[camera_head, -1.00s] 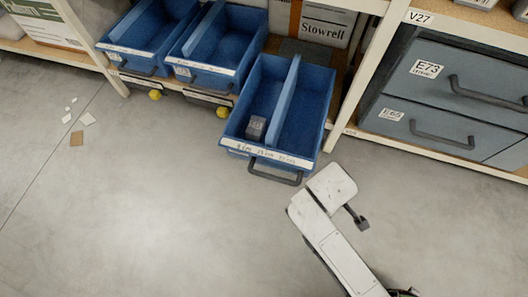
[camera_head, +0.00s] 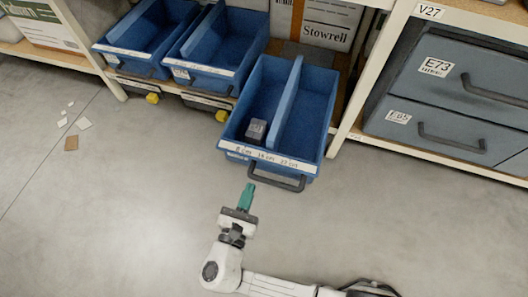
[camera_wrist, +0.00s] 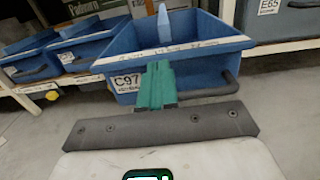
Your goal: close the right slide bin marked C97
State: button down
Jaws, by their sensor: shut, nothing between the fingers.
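The right slide bin, a blue bin with a lengthwise divider (camera_head: 230,147), is pulled out from the rack over the floor in the head view. Its dark handle (camera_head: 276,183) is on the front. In the wrist view the bin (camera_wrist: 205,75) shows a label (camera_wrist: 128,83) reading C97, partly covered by my gripper. A small grey item (camera_head: 256,129) lies in its left compartment. My gripper (camera_head: 249,187), with green fingers, is shut and empty. It appears just in front of the bin, left of the handle; whether it touches the bin I cannot tell. It also shows in the wrist view (camera_wrist: 160,68).
Two other blue bins (camera_head: 138,42) (camera_head: 212,48) sit to the left in the rack, with yellow knobs (camera_head: 152,98) below. Grey drawers (camera_head: 440,80) and a rack post (camera_head: 372,75) stand right. Paper scraps (camera_head: 72,143) lie on the floor at left. The floor in front is clear.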

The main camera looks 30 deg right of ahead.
aim_at(267, 144)
jog(key=b+x, duration=0.3)
jog(key=x, duration=0.8)
jog(key=shift+w+d+f, duration=0.15)
jog(key=shift+w+d, duration=0.05)
jog(key=shift+d, duration=0.15)
jog(key=shift+w+d, duration=0.45)
jog(key=shift+w, duration=0.05)
jog(key=shift+d, duration=0.1)
